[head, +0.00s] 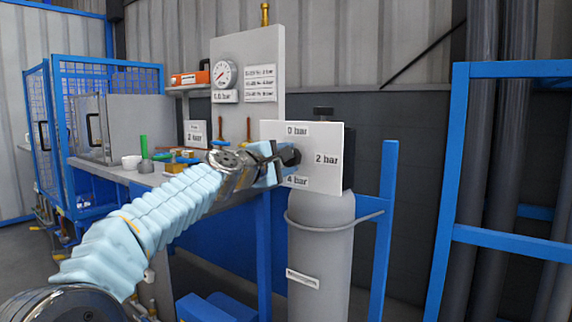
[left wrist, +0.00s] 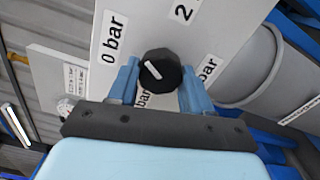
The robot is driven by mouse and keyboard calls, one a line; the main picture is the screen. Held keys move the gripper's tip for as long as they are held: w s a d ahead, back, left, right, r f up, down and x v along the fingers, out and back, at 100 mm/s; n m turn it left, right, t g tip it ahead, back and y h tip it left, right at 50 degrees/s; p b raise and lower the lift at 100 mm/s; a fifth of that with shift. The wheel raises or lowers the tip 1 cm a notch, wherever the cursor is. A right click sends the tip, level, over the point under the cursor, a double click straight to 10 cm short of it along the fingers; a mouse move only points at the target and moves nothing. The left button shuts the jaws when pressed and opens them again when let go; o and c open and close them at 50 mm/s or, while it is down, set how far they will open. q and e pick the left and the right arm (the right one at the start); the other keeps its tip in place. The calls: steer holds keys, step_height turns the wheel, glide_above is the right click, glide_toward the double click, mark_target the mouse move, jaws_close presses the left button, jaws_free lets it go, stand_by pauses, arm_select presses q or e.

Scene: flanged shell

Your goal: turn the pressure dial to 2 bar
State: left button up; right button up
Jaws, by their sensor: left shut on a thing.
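The pressure dial is a black knob (head: 290,156) on a white panel (head: 322,137) labelled 0 bar at the top, 2 bar at the right and 4 bar at the bottom. In the left wrist view the dial (left wrist: 160,72) carries a white mark that points roughly toward the 0 bar label (left wrist: 115,38). Another label below it is partly hidden by my gripper. My left gripper (left wrist: 160,88) has one finger on each side of the knob and is shut on it; in the head view the gripper (head: 280,160) partly covers the panel's left side. My right gripper is not in view.
A grey cylinder (head: 318,240) stands below the panel. A round gauge (head: 224,74) is on a grey board (head: 262,50), above a small plate that seems to read 0.0 bar. A card (head: 196,134) seems to read 2 bar. Blue frames (head: 458,150) stand to the right.

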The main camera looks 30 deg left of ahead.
arm_select(q)
steer(key=m+b, duration=0.4)
steer(key=m, duration=0.7)
steer(key=shift+f, duration=0.1)
steer(key=shift+m, duration=0.3)
stand_by(0.3)
steer(key=o, duration=1)
steer(key=shift+o, duration=0.2)
steer(key=s+a+b, duration=0.1)
steer(key=s+b, duration=0.2)
steer(key=s, duration=1)
steer(key=shift+s, duration=0.35)
